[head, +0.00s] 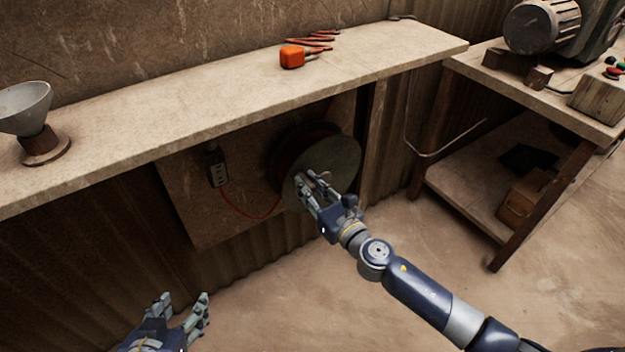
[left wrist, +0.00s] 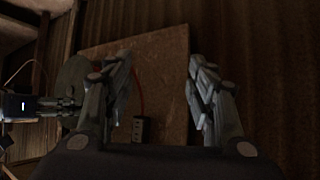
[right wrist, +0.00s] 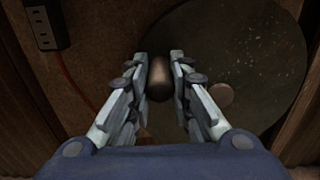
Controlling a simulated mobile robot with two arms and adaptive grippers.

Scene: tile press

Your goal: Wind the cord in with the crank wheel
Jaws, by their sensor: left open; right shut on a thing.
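The crank wheel (head: 340,168), a dull round disc, stands upright below the shelf on a wooden board. In the right wrist view its face (right wrist: 260,50) carries a dark brown handle (right wrist: 160,82) and a small round boss (right wrist: 221,95). My right gripper (head: 318,186) is shut on the handle, one finger on each side. A thin red cord (head: 238,211) sags from beside the outlet to the reel behind the wheel. My left gripper (head: 185,305) is open and empty, low and away from the wheel.
A wall outlet (head: 218,172) is on the board (head: 190,215) left of the wheel. The long shelf (head: 200,105) overhangs the wheel. A funnel (head: 25,108) stands at its left end. A bench (head: 545,100) with a motor (head: 542,25) is at right. The floor between is clear.

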